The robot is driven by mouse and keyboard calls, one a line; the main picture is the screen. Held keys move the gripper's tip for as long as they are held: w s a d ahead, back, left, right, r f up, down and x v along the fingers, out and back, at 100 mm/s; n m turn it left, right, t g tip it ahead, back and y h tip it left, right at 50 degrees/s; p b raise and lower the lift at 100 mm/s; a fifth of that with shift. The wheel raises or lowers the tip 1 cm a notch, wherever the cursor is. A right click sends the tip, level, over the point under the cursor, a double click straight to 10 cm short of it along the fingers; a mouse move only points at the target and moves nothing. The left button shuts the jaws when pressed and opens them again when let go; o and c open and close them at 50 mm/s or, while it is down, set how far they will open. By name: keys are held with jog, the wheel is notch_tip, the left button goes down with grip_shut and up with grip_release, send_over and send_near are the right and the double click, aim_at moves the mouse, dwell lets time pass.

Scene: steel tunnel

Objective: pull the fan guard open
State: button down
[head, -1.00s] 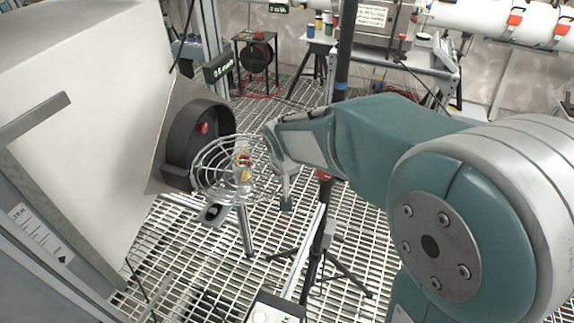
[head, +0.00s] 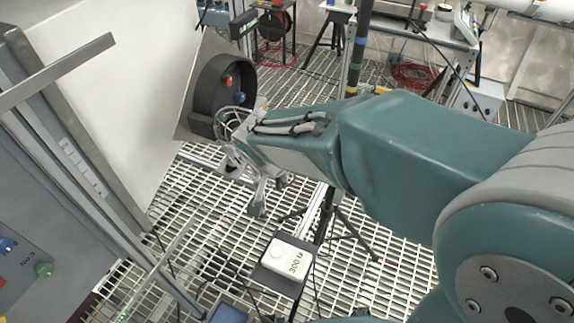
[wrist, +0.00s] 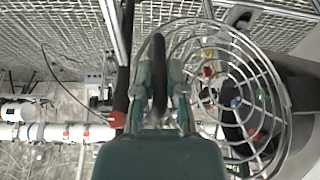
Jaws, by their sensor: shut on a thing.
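The fan guard is a round cage of wire rings and spokes. In the head view the guard (head: 230,122) stands out from the dark round fan housing (head: 240,75), partly hidden behind my arm. In the wrist view the guard (wrist: 274,78) fills the right side, with the housing (wrist: 302,92) behind it. My gripper (wrist: 160,78) is shut on the guard's left edge, with a dark bar showing between its fingers. In the head view my gripper (head: 262,188) is partly hidden by my wrist. Red and blue knobs show inside the housing.
A pale cabinet (head: 120,80) carries the housing on the left. A white box (head: 290,258) marked 300 and a dark tripod (head: 345,225) stand below my arm. A dark pole (head: 358,50) rises behind it.

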jog(key=shift+s+a, duration=0.45)
jog(key=shift+s, duration=0.05)
jog(key=c, duration=0.7)
grip_release()
jog(key=v, duration=1.2)
jog(key=shift+w, duration=0.1)
